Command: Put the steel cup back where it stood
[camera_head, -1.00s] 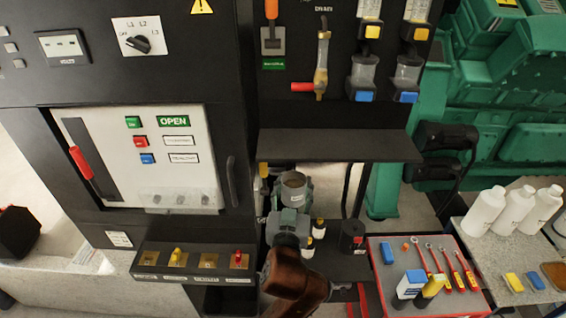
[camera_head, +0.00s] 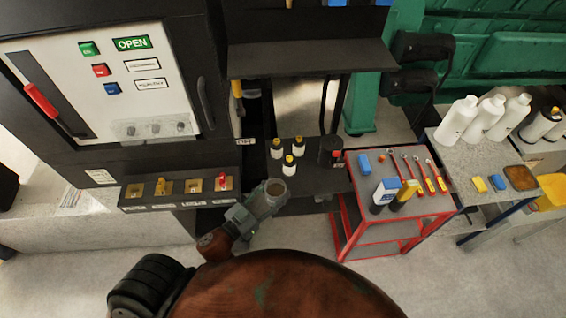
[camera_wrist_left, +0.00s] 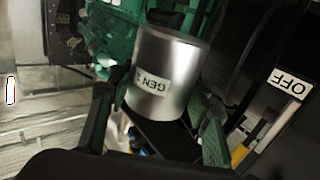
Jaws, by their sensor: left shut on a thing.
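The steel cup (camera_head: 275,188) is a bare metal cylinder, upright or nearly so in the head view. In the left wrist view the cup (camera_wrist_left: 168,65) shows a white label reading "GEN" and a last character I cannot read surely. My left gripper (camera_head: 262,200) is shut on the cup, with one finger on each side of it. In the head view it holds the cup in front of the low black shelf (camera_head: 318,184). Whether the cup touches anything below is not clear. My right gripper is not in view.
Several small yellow-capped bottles (camera_head: 289,165) and a dark canister (camera_head: 329,152) stand on the low shelf. To the right is a red cart (camera_head: 352,205) with tools. A switch box (camera_head: 180,188) juts out at left. The wide black shelf (camera_head: 308,57) overhangs behind.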

